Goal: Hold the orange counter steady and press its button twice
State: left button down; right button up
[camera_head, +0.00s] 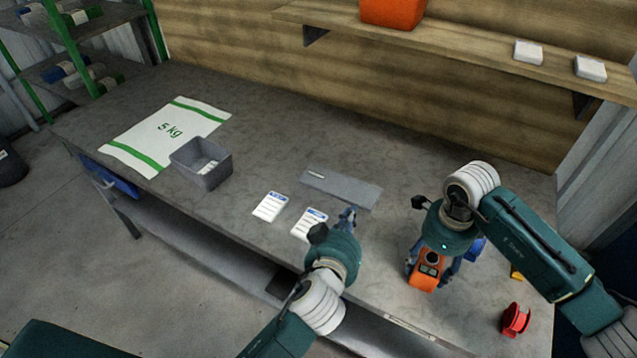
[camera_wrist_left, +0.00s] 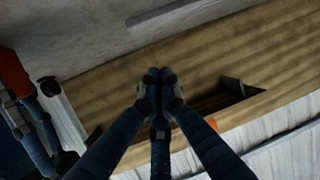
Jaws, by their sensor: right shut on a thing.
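The orange counter (camera_head: 424,283) is near the front edge of the workbench, with a dark round part and a small display on its upper face. My right gripper (camera_head: 431,270) is shut on it, with fingers along its sides. My left gripper (camera_head: 348,214) is to the left of the counter and apart from it, over the bench. In the left wrist view its fingertips (camera_wrist_left: 158,80) meet with nothing between them. The counter also shows at that view's left edge (camera_wrist_left: 14,74), beside dark right gripper fingers. I cannot clearly make out the button.
Two printed cards (camera_head: 270,206) (camera_head: 309,224) and a grey flat plate (camera_head: 341,187) lie left of the counter. A shelf (camera_head: 450,45) runs above the back.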

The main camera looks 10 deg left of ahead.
aim_at(432, 261)
pick_arm(q)
jog(key=w+a+r+n+y, duration=0.1)
jog(key=w+a+r+n, duration=0.1)
jog(key=w+a, duration=0.3)
jog(key=a+r, duration=0.1)
jog(key=a, duration=0.2)
jog(key=shift+w+a, duration=0.3)
jog(key=shift+w, duration=0.05)
pick_arm(e)
jog(key=o, duration=1.4)
jog(key=shift+c, duration=0.2)
pick_arm(q)
jog(key=shift+f, duration=0.1)
pick_arm(e)
notch_tip(432, 261, up, 12)
jog(key=shift+f, duration=0.1)
